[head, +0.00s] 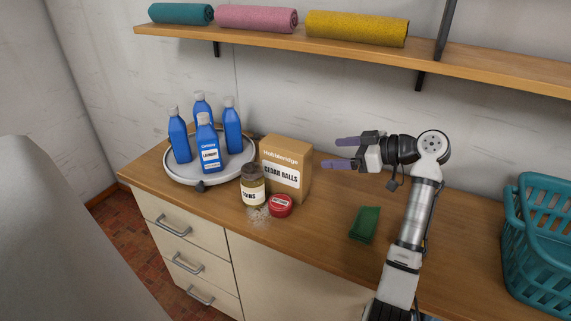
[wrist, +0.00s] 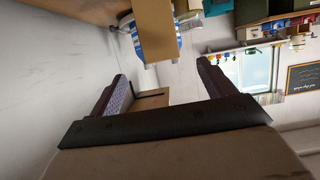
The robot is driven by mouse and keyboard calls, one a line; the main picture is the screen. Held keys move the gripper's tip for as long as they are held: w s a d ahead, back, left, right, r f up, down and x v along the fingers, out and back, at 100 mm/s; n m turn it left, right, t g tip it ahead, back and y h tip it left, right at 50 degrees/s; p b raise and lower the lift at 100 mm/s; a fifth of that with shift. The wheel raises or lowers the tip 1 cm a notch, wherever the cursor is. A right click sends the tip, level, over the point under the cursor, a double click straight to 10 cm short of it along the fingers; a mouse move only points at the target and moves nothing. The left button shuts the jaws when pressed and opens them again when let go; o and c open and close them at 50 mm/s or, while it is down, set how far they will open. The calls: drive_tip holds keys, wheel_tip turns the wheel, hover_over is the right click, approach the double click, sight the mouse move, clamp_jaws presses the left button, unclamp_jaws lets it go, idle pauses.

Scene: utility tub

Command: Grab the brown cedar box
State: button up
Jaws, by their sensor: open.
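The brown cedar box (head: 287,165) stands upright on the wooden counter, with a white label reading "CEDAR BALLS". It also shows at the top of the tilted wrist view (wrist: 155,22), cut off by the frame edge. My gripper (head: 333,153) is to the right of the box and above the counter, with its fingers pointing left toward it. The fingers are open and apart from the box. In the wrist view my gripper (wrist: 160,80) has nothing between its fingers.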

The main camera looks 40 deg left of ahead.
sight(309, 154)
drive_tip(key=p+x, duration=0.2)
drive_tip(key=x, duration=0.5)
drive_tip(key=shift+s+a, duration=0.1)
drive_tip(key=shift+a, duration=0.05)
drive_tip(key=p+x, duration=0.2)
drive_tip(key=x, duration=0.3)
drive_tip(key=shift+a+f+p, duration=0.15)
drive_tip(key=shift+f+p, duration=0.15)
drive_tip(key=shift+p, duration=0.1)
drive_tip(key=shift+a+f, duration=0.25)
drive_tip(key=shift+c, duration=0.4)
drive_tip(key=c, duration=1.5)
drive_tip(key=shift+r, duration=0.15)
